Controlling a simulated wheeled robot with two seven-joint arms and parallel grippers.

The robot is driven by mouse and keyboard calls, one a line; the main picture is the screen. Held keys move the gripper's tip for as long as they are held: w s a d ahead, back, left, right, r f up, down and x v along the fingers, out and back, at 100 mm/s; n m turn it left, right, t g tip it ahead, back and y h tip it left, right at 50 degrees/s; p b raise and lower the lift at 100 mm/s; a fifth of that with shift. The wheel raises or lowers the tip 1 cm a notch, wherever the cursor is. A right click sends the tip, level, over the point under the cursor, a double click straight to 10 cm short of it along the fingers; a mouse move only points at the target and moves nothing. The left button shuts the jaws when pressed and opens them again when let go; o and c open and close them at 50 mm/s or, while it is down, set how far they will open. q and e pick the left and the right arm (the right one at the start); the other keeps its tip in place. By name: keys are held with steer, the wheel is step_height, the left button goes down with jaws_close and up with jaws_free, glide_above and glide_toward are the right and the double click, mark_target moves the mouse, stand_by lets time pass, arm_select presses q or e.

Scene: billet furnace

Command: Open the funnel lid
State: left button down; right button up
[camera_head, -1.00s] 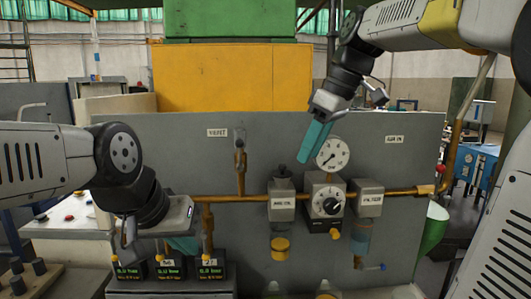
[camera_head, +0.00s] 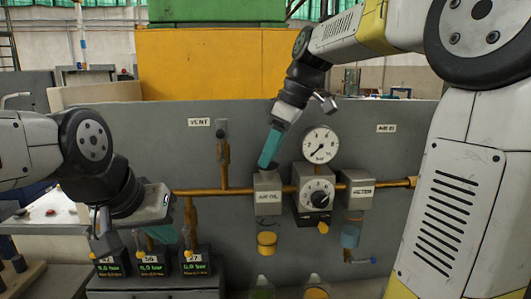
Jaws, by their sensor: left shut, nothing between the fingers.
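I cannot make out a funnel lid in this view. The AIR OIL unit (camera_head: 267,184) is a grey block on the copper pipe, with a yellow cup (camera_head: 267,241) below it. My right gripper (camera_head: 266,162) has teal fingers pointing down at the top of this block. The fingers hide the block's top fitting, and I cannot tell whether they touch it. They look like one bar from this side, so their gap does not show.
The copper pipe (camera_head: 230,190) crosses the grey panel (camera_head: 115,125). A round gauge (camera_head: 320,143), a dial unit (camera_head: 316,192) and the WATER unit (camera_head: 358,190) are right of my right gripper. A VENT valve (camera_head: 223,152) is to its left. My right arm covers the right side.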

jaws_close()
steer(key=shift+w+r+m+g, duration=0.15)
steer(key=shift+w+r+g, duration=0.1)
steer(key=shift+g, duration=0.4)
steer(key=shift+w+r+m+g, duration=0.15)
steer(key=shift+w+r+g, duration=0.1)
steer(key=shift+g, duration=0.4)
jaws_free()
steer(key=v, duration=0.7)
steer(key=shift+d+r, duration=0.15)
steer(key=shift+r, duration=0.15)
